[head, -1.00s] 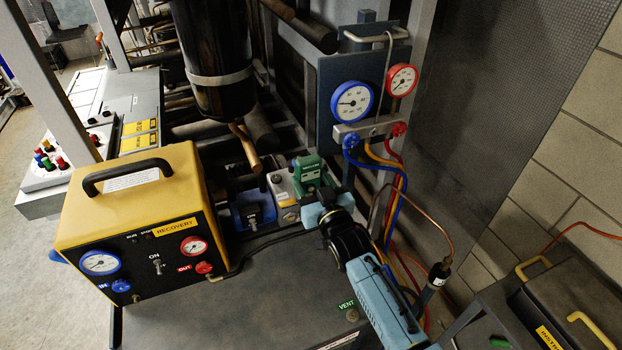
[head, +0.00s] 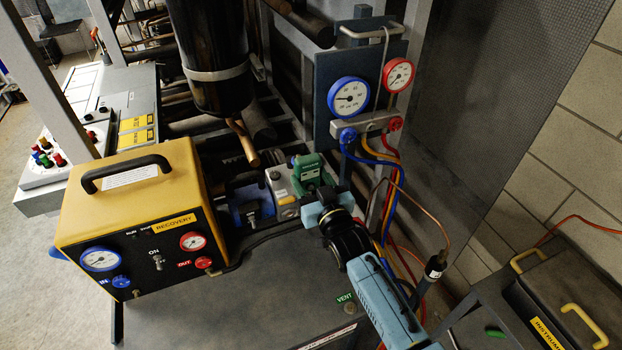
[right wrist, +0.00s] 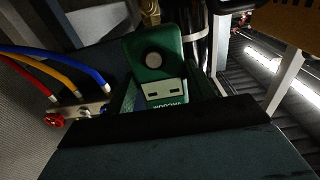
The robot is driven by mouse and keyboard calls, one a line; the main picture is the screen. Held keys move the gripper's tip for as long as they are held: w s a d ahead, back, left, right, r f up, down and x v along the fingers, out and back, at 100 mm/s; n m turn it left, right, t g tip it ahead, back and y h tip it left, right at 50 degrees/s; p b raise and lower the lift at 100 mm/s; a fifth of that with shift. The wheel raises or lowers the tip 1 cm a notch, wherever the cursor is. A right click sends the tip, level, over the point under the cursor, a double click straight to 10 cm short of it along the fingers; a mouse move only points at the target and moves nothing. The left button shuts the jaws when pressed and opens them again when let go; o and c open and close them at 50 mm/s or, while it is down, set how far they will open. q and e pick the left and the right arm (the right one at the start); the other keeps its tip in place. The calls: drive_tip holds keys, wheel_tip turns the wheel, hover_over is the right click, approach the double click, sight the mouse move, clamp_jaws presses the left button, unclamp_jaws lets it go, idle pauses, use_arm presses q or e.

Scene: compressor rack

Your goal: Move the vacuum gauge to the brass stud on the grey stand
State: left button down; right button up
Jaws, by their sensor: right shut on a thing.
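The green vacuum gauge (head: 308,171) is near the middle of the head view, beside a pump with a light grey top. In the right wrist view the gauge (right wrist: 165,89) shows its round knob and small display close in front of the jaws. My right gripper (head: 318,196) is shut on it; the jaws partly hide its lower end. I cannot tell whether the gauge is clear of the pump. A small round stud (head: 350,308) sits near the green VENT label on the grey top (head: 250,305), close to my right forearm. My left gripper is out of view.
A yellow recovery unit (head: 140,205) stands at the left. A gauge manifold (head: 362,124) hangs behind, with blue, yellow and red hoses beside my right arm. A copper line meets a dark cylinder (head: 434,268) at the right. A dark instrument case (head: 560,300) stands far right.

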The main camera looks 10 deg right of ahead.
drive_tip(key=shift+s+f, duration=0.1)
drive_tip(key=shift+f, duration=0.2)
drive_tip(key=o, duration=1.3)
drive_tip(key=shift+r, duration=0.2)
drive_tip(key=shift+o, duration=0.2)
drive_tip(key=s+d, duration=0.2)
drive_tip(key=s, duration=1.1)
drive_tip(key=shift+d+f+b, duration=0.2)
drive_tip(key=shift+d+b, duration=0.1)
